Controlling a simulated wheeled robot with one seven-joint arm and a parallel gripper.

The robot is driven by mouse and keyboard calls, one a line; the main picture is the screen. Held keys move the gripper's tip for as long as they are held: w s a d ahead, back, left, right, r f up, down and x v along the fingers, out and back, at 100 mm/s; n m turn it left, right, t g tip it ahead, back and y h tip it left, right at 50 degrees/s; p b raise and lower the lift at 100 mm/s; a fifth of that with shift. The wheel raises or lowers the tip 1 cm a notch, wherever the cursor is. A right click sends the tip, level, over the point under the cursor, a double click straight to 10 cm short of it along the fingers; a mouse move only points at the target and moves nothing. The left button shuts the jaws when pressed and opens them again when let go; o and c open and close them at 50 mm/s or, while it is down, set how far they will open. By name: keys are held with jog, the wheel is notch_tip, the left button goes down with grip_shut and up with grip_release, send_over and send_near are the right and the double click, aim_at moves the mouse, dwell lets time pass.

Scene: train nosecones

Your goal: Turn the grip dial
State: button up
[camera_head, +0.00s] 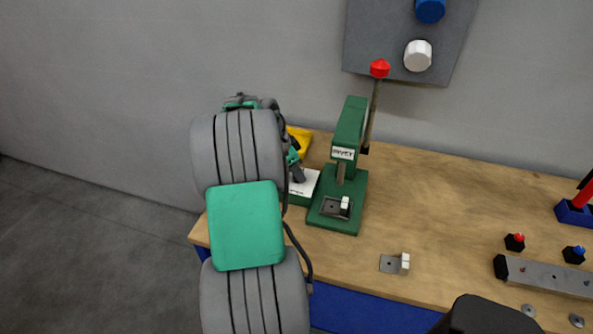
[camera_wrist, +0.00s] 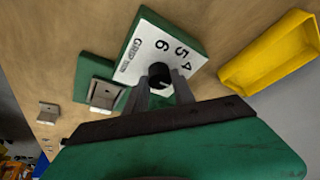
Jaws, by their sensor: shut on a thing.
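The grip dial is a round black knob (camera_wrist: 159,70) on a white plate (camera_wrist: 150,40) marked "GRIP" and showing the numbers 4, 5 and 6. The plate tops a green block. My gripper (camera_wrist: 160,82) is shut on the knob, one finger at each side. In the head view the white plate (camera_head: 310,184) shows partly behind my gripper (camera_head: 297,178), at the left end of the bench. Any pointer on the knob is hidden or too small to read.
A green rivet press (camera_head: 350,135) with a red-tipped lever stands just right of the dial. A yellow bin (camera_wrist: 270,55) lies close by, also in the head view (camera_head: 300,138). A small metal bracket (camera_head: 395,263) lies near the front edge. The mid-bench wood is clear.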

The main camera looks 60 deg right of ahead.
grip_shut()
jog(key=n+t+b, duration=0.1)
jog(key=n+b, duration=0.1)
jog(key=shift+s+f+n, duration=0.1)
jog(key=shift+f+n, duration=0.05)
jog(key=shift+n, duration=0.25)
jog(key=n+t+b, duration=0.1)
jog(key=n, duration=0.1)
jog(key=n+b, duration=0.2)
jog(key=shift+s+t+h, duration=0.1)
jog(key=shift+t+h, duration=0.3)
jog(key=n+t+b, duration=0.1)
jog(key=n, duration=0.1)
jog(key=n+b, duration=0.1)
jog(key=n, duration=0.1)
jog(key=shift+s+n+t, duration=0.1)
jog(key=shift+n+t, duration=0.3)
jog(key=shift+r+n+t+y, duration=0.1)
jog(key=shift+n+t+y, duration=0.2)
jog(key=shift+n, duration=0.7)
jog(key=shift+r+n+t+y, duration=0.1)
jog(key=shift+n+t+y, duration=0.2)
jog(key=shift+n, duration=0.7)
